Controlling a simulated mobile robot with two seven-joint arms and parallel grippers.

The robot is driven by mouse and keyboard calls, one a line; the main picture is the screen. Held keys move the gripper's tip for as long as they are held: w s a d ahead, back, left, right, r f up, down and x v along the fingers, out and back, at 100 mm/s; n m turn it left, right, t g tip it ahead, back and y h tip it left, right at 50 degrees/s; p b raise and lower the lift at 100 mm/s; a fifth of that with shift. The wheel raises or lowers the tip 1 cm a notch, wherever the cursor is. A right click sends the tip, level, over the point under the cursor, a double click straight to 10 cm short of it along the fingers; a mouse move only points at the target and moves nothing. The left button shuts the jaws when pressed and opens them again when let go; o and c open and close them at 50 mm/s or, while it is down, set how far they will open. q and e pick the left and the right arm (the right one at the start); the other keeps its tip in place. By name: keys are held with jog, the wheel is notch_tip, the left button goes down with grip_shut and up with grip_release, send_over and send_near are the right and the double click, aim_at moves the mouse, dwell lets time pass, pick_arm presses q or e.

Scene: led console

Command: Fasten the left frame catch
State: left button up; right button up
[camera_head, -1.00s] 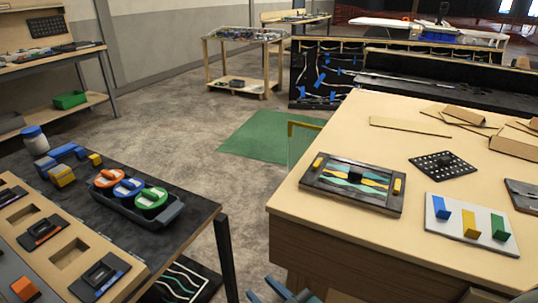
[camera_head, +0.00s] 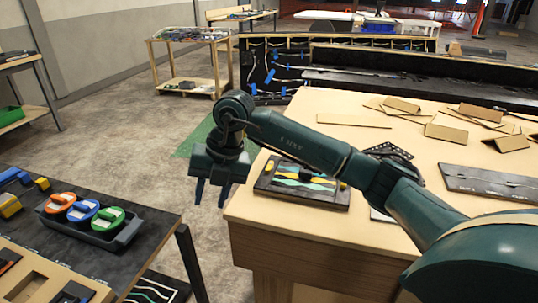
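A dark rectangular frame (camera_head: 322,204) lies flat on the right-hand wooden table, around a panel with wavy teal and yellow bands. The left frame catch (camera_head: 269,165) is a small orange-yellow piece on its left side; its exact position is too small to tell. A matching right catch (camera_head: 343,186) is partly hidden by my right arm. My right gripper (camera_head: 211,197) hangs fingers down, left of the frame and beyond the table's left edge. Its two fingers are apart with nothing between them. My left gripper is not in view.
A dark tray (camera_head: 128,234) with orange, blue and green round pieces stands on the left black table. Cardboard pieces (camera_head: 403,104) lie at the back of the wooden table (camera_head: 255,215). My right arm crosses above this table. Open floor lies between the tables.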

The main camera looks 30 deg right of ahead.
jog(key=w+d+r+m+t+h, duration=0.1)
jog(key=w+d+r+m+h, duration=0.15)
jog(key=d+r, duration=0.35)
jog(key=w+d+r+m+h, duration=0.1)
jog(key=d+r+m+h, duration=0.3)
jog(key=d, duration=0.4)
jog(key=n+p, duration=0.1)
jog(key=p, duration=0.1)
send_near(270, 164)
jog(key=shift+t+h, duration=0.25)
jog(key=shift+t, duration=0.05)
jog(key=x, duration=0.7)
jog(key=shift+f, duration=0.45)
jog(key=shift+c, duration=0.5)
grip_shut()
